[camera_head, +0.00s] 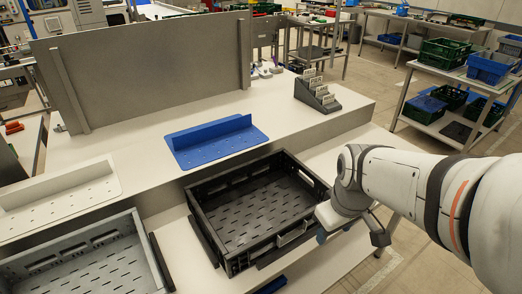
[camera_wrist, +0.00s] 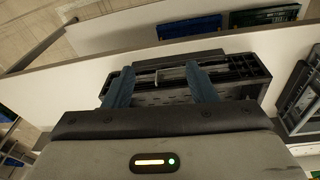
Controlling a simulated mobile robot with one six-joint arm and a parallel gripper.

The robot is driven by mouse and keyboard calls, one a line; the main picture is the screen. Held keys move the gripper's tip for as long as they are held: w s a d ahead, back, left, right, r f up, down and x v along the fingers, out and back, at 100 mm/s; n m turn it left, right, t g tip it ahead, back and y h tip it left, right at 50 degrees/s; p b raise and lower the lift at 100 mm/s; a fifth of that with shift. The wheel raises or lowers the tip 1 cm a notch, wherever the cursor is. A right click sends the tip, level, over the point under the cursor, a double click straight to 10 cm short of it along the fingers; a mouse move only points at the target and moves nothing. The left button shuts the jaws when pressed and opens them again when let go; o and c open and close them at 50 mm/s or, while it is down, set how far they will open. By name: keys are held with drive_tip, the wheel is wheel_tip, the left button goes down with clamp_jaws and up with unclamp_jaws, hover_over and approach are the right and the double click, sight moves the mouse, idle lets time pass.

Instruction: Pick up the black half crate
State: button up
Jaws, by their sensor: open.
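The black half crate (camera_head: 262,205) is empty, with a slotted floor, and sits upright in a bay of the white table in the middle of the head view. My gripper (camera_wrist: 160,80) is at the crate's right end in the head view, close to its rim. In the wrist view its two blue-grey fingers are spread apart, with part of the black crate (camera_wrist: 240,72) showing between and beyond them. Nothing is held between the fingers. I cannot tell whether a finger touches the crate, and my gripper's body hides its near part in the wrist view.
A grey crate (camera_head: 88,272) stands to the left of the black one. A blue angled tray (camera_head: 215,140) lies on the ledge behind, with a dark card holder (camera_head: 318,95) to its right. A steel panel (camera_head: 150,70) stands at the back. Shelving with green and blue crates is at right.

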drive_tip(key=w+a+f+n+g+p, duration=0.1)
drive_tip(key=w+a+n+p, duration=0.4)
drive_tip(key=n, duration=0.4)
drive_tip(key=n+g+p, duration=0.1)
drive_tip(key=n+p, duration=0.2)
drive_tip(key=n, duration=0.7)
hover_over(291, 224)
wheel_tip(291, 224, down, 5)
drive_tip(key=shift+a+f, duration=0.15)
drive_tip(key=shift+f, duration=0.05)
drive_tip(key=shift+a+f+n, duration=0.1)
drive_tip(key=shift+f+n, duration=0.2)
drive_tip(key=shift+f, duration=0.35)
drive_tip(key=shift+d+f+p, duration=0.15)
drive_tip(key=shift+f+p, duration=0.3)
drive_tip(key=shift+f, duration=1.35)
drive_tip(key=shift+d+f+p, duration=0.1)
drive_tip(key=shift+f+p, duration=0.35)
drive_tip(key=shift+f, duration=1.3)
drive_tip(key=shift+c, duration=0.2)
clamp_jaws()
drive_tip(key=shift+w, duration=0.1)
